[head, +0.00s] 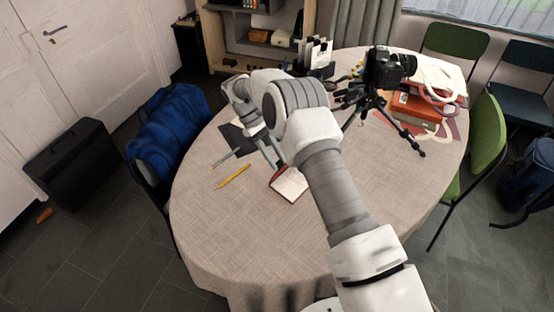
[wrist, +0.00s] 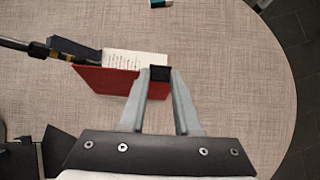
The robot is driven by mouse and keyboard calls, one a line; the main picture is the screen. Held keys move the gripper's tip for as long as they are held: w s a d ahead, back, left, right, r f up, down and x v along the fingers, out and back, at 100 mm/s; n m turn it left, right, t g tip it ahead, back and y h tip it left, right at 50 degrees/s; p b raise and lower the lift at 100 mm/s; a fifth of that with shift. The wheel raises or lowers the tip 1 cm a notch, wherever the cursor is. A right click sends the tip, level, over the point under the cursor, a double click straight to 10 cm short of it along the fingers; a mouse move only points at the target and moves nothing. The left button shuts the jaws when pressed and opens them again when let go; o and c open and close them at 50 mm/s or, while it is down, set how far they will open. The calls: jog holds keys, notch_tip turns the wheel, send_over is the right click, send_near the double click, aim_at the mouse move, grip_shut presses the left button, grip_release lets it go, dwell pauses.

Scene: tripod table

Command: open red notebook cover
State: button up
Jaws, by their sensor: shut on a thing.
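The red notebook (head: 290,184) lies on the round table with a printed white page facing up and a red edge along its far left side. In the wrist view its red cover (wrist: 105,81) stands tilted up in front of the white page (wrist: 135,58). My gripper (wrist: 160,72) is shut on the cover near its right end, with a dark patch showing between the fingers. In the head view my gripper (head: 275,158) is at the notebook's far left edge, partly hidden by my arm.
A yellow pencil (head: 233,176) and a grey pen (head: 225,157) lie left of the notebook. A camera on a black tripod (head: 385,95) stands behind right, near an orange-red box (head: 415,112). The tablecloth (head: 235,230) is clear at the front.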

jog(key=shift+w+a+r+b, duration=0.15)
jog(key=shift+w+a+b, duration=0.25)
jog(key=shift+a, duration=0.3)
jog(key=shift+w, duration=0.1)
jog(key=shift+w+a+r+b, duration=0.2)
jog(key=shift+w+a+b, duration=0.45)
jog(key=shift+a, duration=0.3)
jog(key=o, duration=0.5)
jog(key=shift+r, duration=0.1)
